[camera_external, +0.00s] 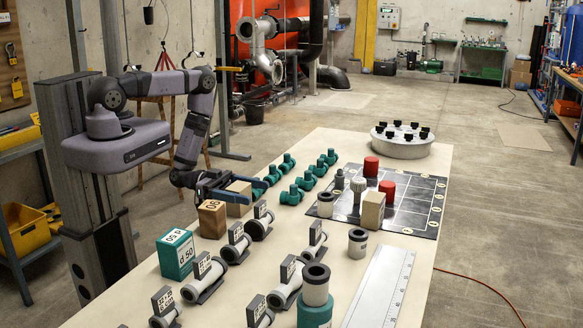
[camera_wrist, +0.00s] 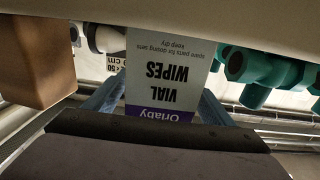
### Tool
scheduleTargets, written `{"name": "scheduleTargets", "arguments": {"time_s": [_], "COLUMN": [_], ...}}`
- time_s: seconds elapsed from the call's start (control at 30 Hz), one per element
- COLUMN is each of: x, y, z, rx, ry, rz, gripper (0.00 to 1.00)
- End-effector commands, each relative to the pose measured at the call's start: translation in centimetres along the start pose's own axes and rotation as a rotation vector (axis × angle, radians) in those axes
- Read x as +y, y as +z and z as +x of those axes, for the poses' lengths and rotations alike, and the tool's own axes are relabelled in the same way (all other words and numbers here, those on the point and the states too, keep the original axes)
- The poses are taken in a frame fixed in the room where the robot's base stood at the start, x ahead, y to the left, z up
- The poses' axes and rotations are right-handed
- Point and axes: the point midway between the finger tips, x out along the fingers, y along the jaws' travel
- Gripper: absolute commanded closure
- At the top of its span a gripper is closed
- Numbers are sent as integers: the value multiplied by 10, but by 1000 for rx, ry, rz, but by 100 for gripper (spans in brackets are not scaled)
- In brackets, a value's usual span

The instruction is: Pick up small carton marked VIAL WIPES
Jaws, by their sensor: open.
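The small carton marked VIAL WIPES (camera_wrist: 165,75) is white with a purple band and appears upside down in the wrist view. It stands between the blue fingers of my gripper (camera_wrist: 158,98), one on each side. In the external view my gripper (camera_external: 238,187) is low over the table's left side, around a plain beige box (camera_external: 239,202) that appears to be this carton; its lettering does not show there. The jaws are open, and I cannot tell whether either finger touches the carton.
A brown box (camera_external: 212,219) stands close beside the carton, also in the wrist view (camera_wrist: 38,60). Teal pipe fittings (camera_external: 291,195) lie on the other side. Grey valve parts (camera_external: 236,246) and a teal box (camera_external: 176,254) stand nearer the camera. A dark mat (camera_external: 408,220) lies to the right.

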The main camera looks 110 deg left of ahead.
Motion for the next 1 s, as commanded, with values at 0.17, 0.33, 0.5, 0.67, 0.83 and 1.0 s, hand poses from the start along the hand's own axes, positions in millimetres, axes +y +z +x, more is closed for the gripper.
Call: {"name": "scheduleTargets", "arguments": {"time_s": [0.17,0.33,0.5,0.67,0.83,1.0], "x": [0,0,0,0,0,0], "y": [0,0,0,0,-2,-12], "z": [2,2,2,2,2,2], "rx": [0,0,0,0,0,1], "ry": [0,0,0,0,0,0], "rz": [1,1,0,0,1,1], "gripper": [23,35,69,69,69,69]}}
